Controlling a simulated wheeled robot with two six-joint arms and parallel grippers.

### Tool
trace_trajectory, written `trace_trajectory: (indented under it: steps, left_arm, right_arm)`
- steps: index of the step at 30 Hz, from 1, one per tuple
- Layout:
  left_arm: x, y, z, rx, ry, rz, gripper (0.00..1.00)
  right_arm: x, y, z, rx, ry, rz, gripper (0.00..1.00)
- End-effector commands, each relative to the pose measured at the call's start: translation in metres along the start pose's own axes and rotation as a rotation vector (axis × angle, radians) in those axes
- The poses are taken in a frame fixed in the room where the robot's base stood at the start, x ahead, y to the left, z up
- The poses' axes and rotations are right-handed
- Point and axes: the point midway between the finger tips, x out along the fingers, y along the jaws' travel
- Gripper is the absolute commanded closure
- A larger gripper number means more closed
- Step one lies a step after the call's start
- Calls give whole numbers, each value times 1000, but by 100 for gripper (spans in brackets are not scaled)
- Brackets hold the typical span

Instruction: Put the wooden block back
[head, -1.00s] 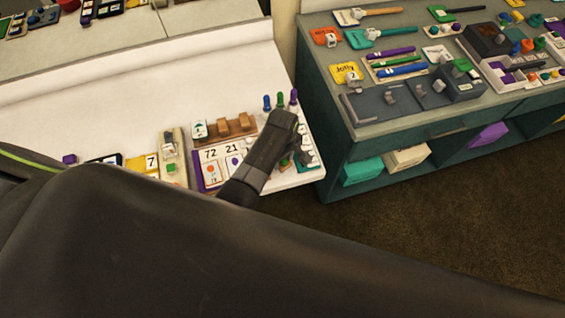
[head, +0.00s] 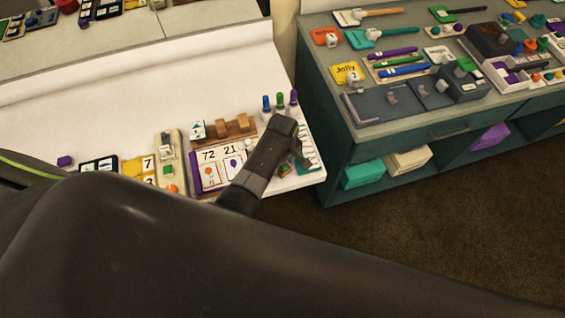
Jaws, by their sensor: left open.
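A brown wooden piece with raised blocks and notches (head: 222,130) stands on the white table, left of my left gripper. I cannot tell whether it is one piece or several, or which is the task's block. My left gripper (head: 299,151) is open above the table's right end, pointing down. A small red and green piece (head: 286,170) shows just below it, apart from the fingers as far as I can see. The gripper body hides part of the table behind it. My right gripper is out of view.
Number cards (head: 222,165) lie in front of the wooden piece. Blue, green and purple pegs (head: 280,102) stand behind my gripper. A teal shelf unit (head: 345,135), full of small items, stands to the right. The white table's back left is clear.

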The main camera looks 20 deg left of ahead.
Motion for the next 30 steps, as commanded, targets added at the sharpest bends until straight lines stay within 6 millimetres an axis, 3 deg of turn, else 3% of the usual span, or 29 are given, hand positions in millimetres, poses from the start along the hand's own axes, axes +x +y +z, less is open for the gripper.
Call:
trace_trajectory:
  steps: [5, 13, 18, 20, 30]
  left_arm:
    - [-12, 0, 0, 0, 0, 0, 51]
    - [-42, 0, 0, 0, 0, 0, 51]
    - [-72, 0, 0, 0, 1, 2, 51]
    - [-76, 1, 0, 0, 1, 4, 51]
    - [-117, 1, 0, 0, 1, 1, 51]
  right_arm:
    - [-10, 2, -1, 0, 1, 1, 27]
    - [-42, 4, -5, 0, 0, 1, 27]
    - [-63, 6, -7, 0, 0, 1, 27]
    - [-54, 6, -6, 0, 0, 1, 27]
    - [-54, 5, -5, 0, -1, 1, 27]
